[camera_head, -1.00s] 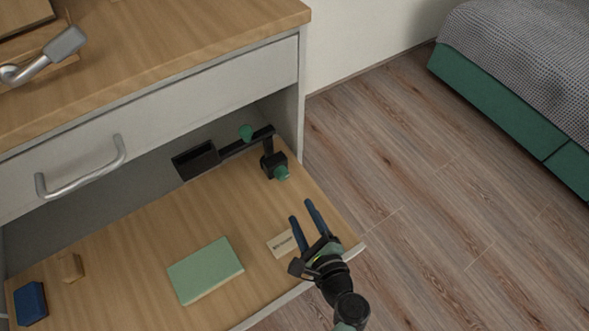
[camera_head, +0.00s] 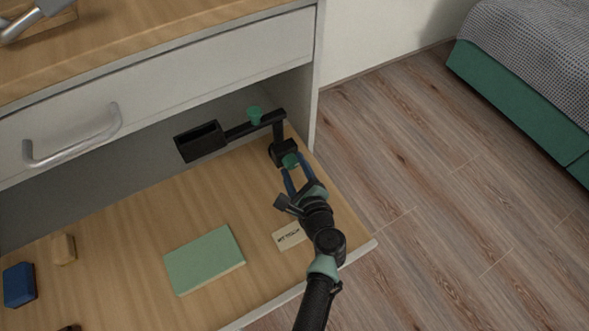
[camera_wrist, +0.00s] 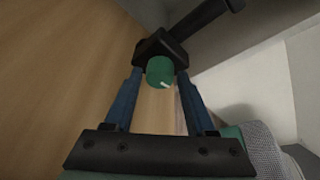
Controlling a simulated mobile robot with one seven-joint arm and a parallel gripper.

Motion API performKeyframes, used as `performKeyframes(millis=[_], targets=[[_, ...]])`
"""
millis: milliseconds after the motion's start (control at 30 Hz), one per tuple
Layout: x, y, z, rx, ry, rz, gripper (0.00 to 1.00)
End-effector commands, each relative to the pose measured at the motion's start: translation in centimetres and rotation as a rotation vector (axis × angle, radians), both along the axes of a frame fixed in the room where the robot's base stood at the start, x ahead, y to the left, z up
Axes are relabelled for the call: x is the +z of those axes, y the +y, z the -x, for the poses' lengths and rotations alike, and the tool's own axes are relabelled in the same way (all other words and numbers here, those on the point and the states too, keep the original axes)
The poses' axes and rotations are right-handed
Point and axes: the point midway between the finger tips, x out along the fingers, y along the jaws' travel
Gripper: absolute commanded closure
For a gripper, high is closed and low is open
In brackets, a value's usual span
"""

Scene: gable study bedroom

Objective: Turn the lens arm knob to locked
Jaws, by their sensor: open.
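The lens arm is a black bracket (camera_head: 279,130) with a rectangular black holder (camera_head: 201,141) at its left end. It stands at the back right of the wooden shelf. A green knob (camera_head: 291,160) sits on its black base block, and a second green knob (camera_head: 254,115) sits on top of the arm. My gripper (camera_head: 291,173) is open, its blue fingers pointing at the lower knob. In the wrist view the green knob (camera_wrist: 160,71), with a pale mark at its lower right, lies between and just beyond the fingertips. I cannot tell whether the fingers touch it.
A small lettered card (camera_head: 288,236) and a green book (camera_head: 204,260) lie on the shelf (camera_head: 130,235). A blue block (camera_head: 19,285) and a tan block (camera_head: 63,249) are at the left. A drawer with a metal handle (camera_head: 72,150) overhangs the back. Floor is clear at right.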

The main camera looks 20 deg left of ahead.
Motion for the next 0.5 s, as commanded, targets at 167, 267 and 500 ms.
performKeyframes(millis=[167,267,500], targets=[[0.03,0.02,-0.01,0.000,0.000,0.000,0.44],[0.02,0.01,0.00,0.000,0.000,0.000,0.57],[0.01,-0.01,0.02,0.000,0.000,0.000,1.00]])
